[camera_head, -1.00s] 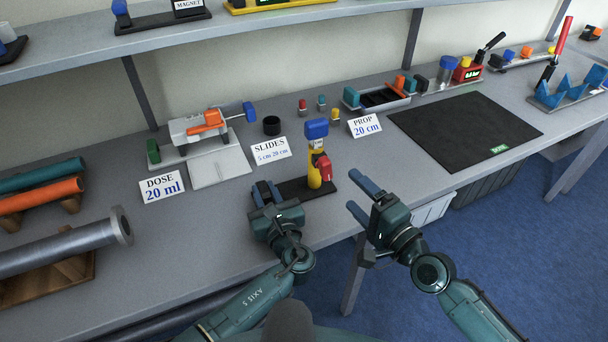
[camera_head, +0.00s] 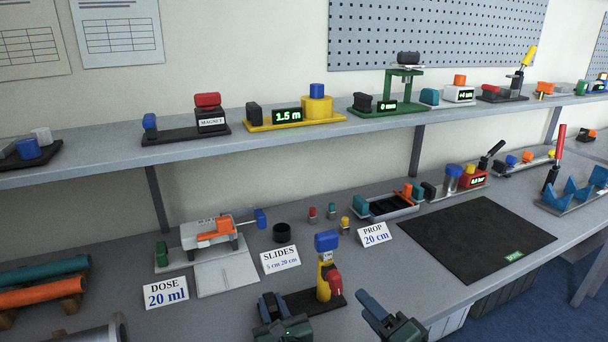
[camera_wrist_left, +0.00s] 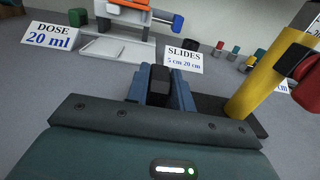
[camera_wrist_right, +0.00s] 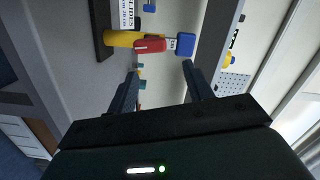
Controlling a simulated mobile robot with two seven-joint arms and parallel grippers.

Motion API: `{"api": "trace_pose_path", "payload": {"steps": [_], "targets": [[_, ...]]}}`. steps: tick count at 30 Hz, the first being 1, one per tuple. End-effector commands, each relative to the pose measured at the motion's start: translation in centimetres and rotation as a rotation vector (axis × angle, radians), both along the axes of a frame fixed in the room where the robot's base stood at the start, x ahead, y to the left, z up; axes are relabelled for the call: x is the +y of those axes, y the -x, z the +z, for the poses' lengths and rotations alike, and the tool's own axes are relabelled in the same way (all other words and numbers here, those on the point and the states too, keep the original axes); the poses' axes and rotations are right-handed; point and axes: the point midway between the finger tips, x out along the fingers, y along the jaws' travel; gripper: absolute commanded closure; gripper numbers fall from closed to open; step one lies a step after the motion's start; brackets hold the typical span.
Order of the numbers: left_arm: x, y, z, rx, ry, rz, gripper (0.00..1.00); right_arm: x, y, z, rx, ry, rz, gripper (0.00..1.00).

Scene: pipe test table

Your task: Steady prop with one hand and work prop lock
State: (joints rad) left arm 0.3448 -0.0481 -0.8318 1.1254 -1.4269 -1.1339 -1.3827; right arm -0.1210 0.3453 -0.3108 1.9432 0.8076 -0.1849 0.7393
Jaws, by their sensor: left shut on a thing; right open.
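The prop is a yellow post (camera_head: 324,281) with a blue top (camera_head: 327,241) and a red lock piece (camera_head: 334,284) on its side. It stands upright on a black base (camera_head: 300,300). My left gripper (camera_head: 270,306) is shut on the black block (camera_wrist_left: 158,84) at the left end of that base. My right gripper (camera_head: 374,308) is open and empty, to the right of the prop and nearer the front edge. In the right wrist view, the red lock piece (camera_wrist_right: 150,45) and blue top (camera_wrist_right: 186,44) lie beyond its fingertips, apart from them.
The PROP 20 cm card (camera_head: 374,235) and SLIDES card (camera_head: 281,260) stand behind the prop. Small coloured pegs (camera_head: 332,211) and a grey tray (camera_head: 388,208) sit further back. A dark mat (camera_head: 478,238) lies clear at right. A shelf (camera_head: 270,128) runs above.

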Motion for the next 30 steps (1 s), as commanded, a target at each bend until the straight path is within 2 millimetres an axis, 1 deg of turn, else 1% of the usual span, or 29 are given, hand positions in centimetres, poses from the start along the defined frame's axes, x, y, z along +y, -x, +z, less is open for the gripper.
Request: {"api": "trace_pose_path", "payload": {"steps": [6, 12, 15, 18, 21, 24, 27, 30], "targets": [[0.0, 0.0, 0.0, 0.0, -0.001, 0.001, 1.0, 0.4, 0.9, -0.9, -0.193, 0.418, -0.04, 0.53], [0.0, 0.0, 0.0, 0.0, -0.001, 0.001, 1.0, 0.7, 1.7, -1.1, -0.378, 0.809, -0.072, 0.53], [0.0, 0.0, 0.0, 0.0, -0.001, 0.001, 1.0, 0.9, 2.1, -1.1, -0.458, 0.98, -0.082, 0.53], [0.0, 0.0, 0.0, 0.0, -0.001, 0.001, 1.0, 1.1, 2.4, -1.0, -0.524, 1.115, -0.091, 0.53], [0.0, 0.0, 0.0, 0.0, -0.001, 0.001, 1.0, 1.2, 2.6, -1.0, -0.569, 1.211, -0.096, 0.53], [0.0, 0.0, 0.0, 0.001, -0.001, 0.001, 1.0, 1.3, 2.7, -0.9, -0.595, 1.264, -0.099, 0.53], [0.0, 0.0, -0.1, 0.001, -0.001, 0.001, 1.0, 1.4, 2.5, -0.9, -0.606, 1.287, -0.101, 0.53], [0.0, 0.0, -0.1, 0.001, -0.001, 0.0, 1.0, 1.7, 1.7, -0.8, -0.609, 1.288, -0.103, 0.53]]}}
